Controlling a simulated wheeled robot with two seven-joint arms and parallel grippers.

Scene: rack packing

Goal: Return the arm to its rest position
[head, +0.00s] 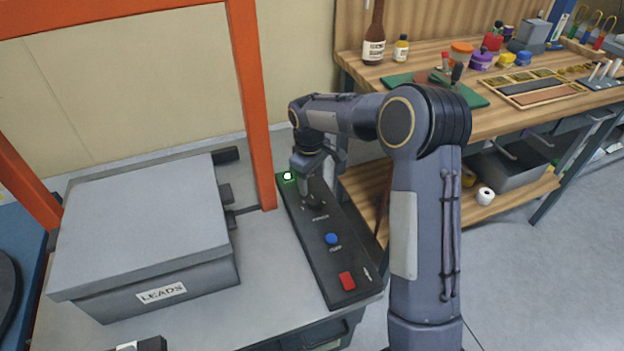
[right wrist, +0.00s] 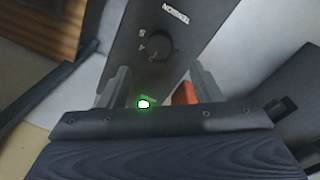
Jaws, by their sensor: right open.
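My right arm reaches over the black control panel (head: 320,270) from the right in the head view. My right gripper (head: 313,180) is at the panel's far part, close to the knob and the green-lit lamp (head: 287,176); the head view does not show clearly whether it touches. In the right wrist view the two fingers (right wrist: 161,88) are apart with nothing between them. The dark knob (right wrist: 154,46), by the word TENSION, lies beyond the fingers. The lit lamp also shows in the right wrist view (right wrist: 143,104).
A grey lidded box (head: 145,225) labelled LEADS stands left of the panel. An orange frame post (head: 252,110) rises behind the panel. A wooden workbench (head: 500,112) with bottles and parts stands at right. Floor is open at lower right.

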